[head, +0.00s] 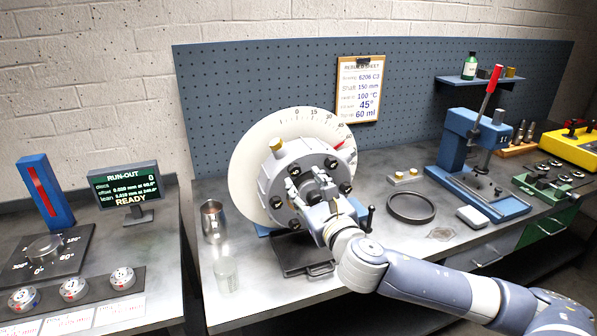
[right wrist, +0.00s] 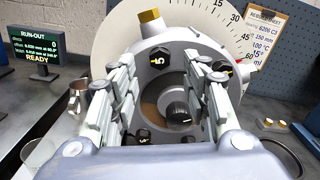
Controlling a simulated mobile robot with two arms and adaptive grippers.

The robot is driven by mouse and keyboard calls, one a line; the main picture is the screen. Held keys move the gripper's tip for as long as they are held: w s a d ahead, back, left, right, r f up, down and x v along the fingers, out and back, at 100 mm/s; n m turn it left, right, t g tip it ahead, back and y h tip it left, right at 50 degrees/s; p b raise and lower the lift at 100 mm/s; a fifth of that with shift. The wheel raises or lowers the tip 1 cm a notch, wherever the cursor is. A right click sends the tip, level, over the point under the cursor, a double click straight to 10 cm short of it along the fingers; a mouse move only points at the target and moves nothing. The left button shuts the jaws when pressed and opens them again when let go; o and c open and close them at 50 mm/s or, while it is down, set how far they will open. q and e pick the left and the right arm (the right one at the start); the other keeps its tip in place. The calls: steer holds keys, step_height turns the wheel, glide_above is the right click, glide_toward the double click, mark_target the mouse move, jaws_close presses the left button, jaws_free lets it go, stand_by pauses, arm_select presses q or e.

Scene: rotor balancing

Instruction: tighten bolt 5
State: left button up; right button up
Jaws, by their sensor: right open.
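The grey round rotor housing (head: 275,190) stands upright in front of a white dial plate (head: 252,150). Black bolt heads with yellow marks ring its face. The upper-left bolt, whose mark reads like a 5 (right wrist: 160,57), sits below the brass plug (right wrist: 150,15); it also shows in the head view (head: 294,170). My right gripper (right wrist: 163,80) is open and empty in front of the face, one finger on each side of the hub opening. It partly covers the face in the head view (head: 316,184). Contact with any bolt cannot be told. My left gripper is not in view.
The run-out display (head: 124,186) reads READY. A metal cup (head: 213,221) and a clear glass (head: 226,274) stand left of the rotor. A black ring (head: 411,220) lies to its right, before a blue press (head: 455,150). A pegboard (head: 215,90) closes the back.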

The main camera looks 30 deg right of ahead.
mark_target(296, 171)
steer(key=shift+p+x, duration=0.5)
steer(key=shift+x, duration=2.3)
jaws_close()
